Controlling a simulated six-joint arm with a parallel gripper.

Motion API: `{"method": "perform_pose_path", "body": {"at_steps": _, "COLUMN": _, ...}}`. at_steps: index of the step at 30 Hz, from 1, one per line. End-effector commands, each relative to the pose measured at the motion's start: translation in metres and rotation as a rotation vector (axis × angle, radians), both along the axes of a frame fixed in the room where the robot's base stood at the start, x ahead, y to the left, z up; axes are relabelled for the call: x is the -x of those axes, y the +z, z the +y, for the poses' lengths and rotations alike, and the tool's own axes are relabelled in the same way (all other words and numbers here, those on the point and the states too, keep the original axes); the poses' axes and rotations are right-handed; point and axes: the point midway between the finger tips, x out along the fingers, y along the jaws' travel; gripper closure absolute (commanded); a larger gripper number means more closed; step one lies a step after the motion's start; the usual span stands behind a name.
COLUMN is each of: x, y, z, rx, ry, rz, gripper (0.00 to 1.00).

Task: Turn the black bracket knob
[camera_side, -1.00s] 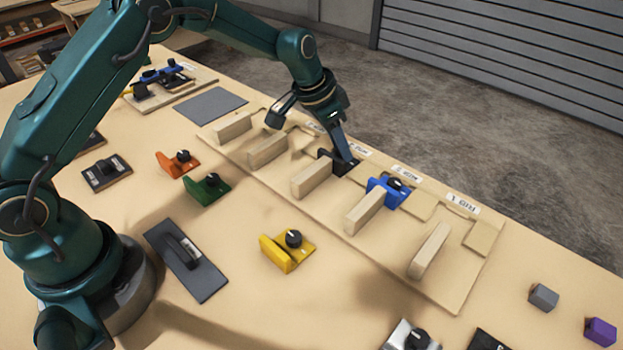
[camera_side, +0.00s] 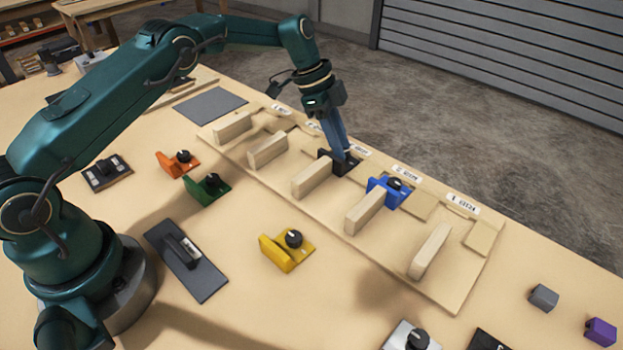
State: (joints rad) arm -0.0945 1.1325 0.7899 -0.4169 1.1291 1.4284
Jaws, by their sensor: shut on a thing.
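The black bracket (camera_side: 325,160) sits on the light wooden board (camera_side: 440,287), behind a wooden block (camera_side: 313,178) near the board's middle. My gripper (camera_side: 343,155) points down at the bracket with its fingertips at the knob on top. It is shut on the knob, which the fingers mostly hide. I cannot make out the knob's pointer or its angle.
A blue bracket with a knob (camera_side: 389,189) stands just right of the black one. More upright wooden blocks (camera_side: 430,250) line the board. Yellow (camera_side: 287,252), green (camera_side: 206,188) and orange (camera_side: 178,164) brackets stand on the table in front.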

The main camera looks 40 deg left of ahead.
Motion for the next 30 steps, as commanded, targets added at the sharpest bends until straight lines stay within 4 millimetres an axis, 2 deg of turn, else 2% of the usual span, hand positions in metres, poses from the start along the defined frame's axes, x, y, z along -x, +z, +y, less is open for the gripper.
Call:
{"method": "perform_pose_path", "body": {"at_steps": 22, "x": -0.0004, "y": 0.0023, "z": 0.0011, "rx": 0.001, "ry": -0.059, "rz": 0.0, "gripper": 1.0}}
{"method": "perform_pose_path", "body": {"at_steps": 23, "x": -0.0004, "y": 0.0023, "z": 0.001, "rx": 0.001, "ry": -0.058, "rz": -0.001, "gripper": 0.62}}
{"method": "perform_pose_path", "body": {"at_steps": 24, "x": -0.0005, "y": 0.0023, "z": 0.001, "rx": 0.001, "ry": -0.058, "rz": -0.001, "gripper": 0.47}}
{"method": "perform_pose_path", "body": {"at_steps": 25, "x": -0.0005, "y": 0.0022, "z": 0.001, "rx": 0.001, "ry": -0.058, "rz": -0.001, "gripper": 0.38}}
{"method": "perform_pose_path", "body": {"at_steps": 30, "x": 0.0003, "y": 0.0011, "z": 0.0003, "rx": 0.001, "ry": -0.06, "rz": 0.003, "gripper": 0.38}}
